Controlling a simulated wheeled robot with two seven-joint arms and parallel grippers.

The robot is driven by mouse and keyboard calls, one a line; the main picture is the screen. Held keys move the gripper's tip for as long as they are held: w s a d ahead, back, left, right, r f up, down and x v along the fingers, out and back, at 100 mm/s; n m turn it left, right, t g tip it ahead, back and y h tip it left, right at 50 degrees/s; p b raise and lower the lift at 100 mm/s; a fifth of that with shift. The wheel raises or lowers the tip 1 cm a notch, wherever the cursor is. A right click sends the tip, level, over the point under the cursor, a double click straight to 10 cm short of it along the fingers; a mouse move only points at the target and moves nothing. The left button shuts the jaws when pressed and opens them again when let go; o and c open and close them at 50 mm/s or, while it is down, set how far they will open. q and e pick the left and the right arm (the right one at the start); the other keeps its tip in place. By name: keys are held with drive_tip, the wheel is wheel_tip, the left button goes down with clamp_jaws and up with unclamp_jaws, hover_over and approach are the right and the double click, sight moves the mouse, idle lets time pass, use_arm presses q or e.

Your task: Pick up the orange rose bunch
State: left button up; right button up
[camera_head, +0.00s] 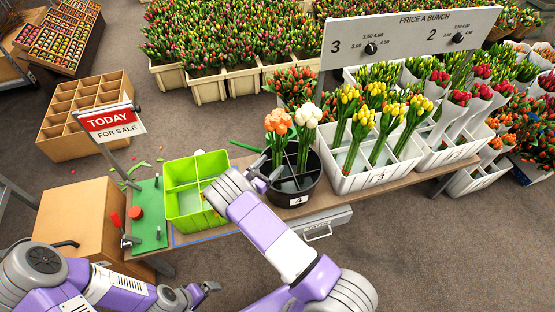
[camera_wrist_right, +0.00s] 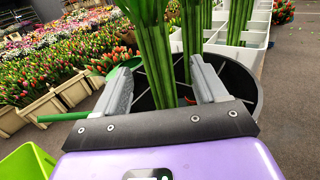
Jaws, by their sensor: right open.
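The orange rose bunch (camera_head: 279,125) stands upright in the left part of a black divided bucket (camera_head: 313,184) labelled 4. A white bunch (camera_head: 308,115) stands beside it on the right. My right gripper (camera_head: 262,176) is at the bucket's left rim, low by the orange bunch's stems. In the right wrist view its open fingers (camera_wrist_right: 161,68) lie either side of green stems (camera_wrist_right: 153,55), seemingly the orange bunch's; contact is not clear. The flower heads are out of that view. My left gripper (camera_head: 203,290) is low at the front, away from the bucket; its jaws are unclear.
A lime-green divided crate (camera_head: 182,173) stands left of the bucket, next to a green board (camera_head: 146,205) with a red knob. White crates (camera_head: 345,184) with yellow bunches stand on the right. A price sign (camera_head: 410,35) rises behind. A green rod shows left of the bucket.

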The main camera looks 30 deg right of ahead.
sight(274, 160)
drive_tip(key=x, duration=0.1)
drive_tip(key=b+x, duration=0.1)
drive_tip(key=x, duration=0.2)
drive_tip(key=shift+w+f, duration=0.2)
drive_tip(key=shift+f, duration=0.05)
drive_tip(key=shift+w+d+r+b, duration=0.1)
drive_tip(key=shift+w+d+b, duration=0.2)
drive_tip(key=shift+d, duration=0.3)
drive_tip(key=c, duration=1.3)
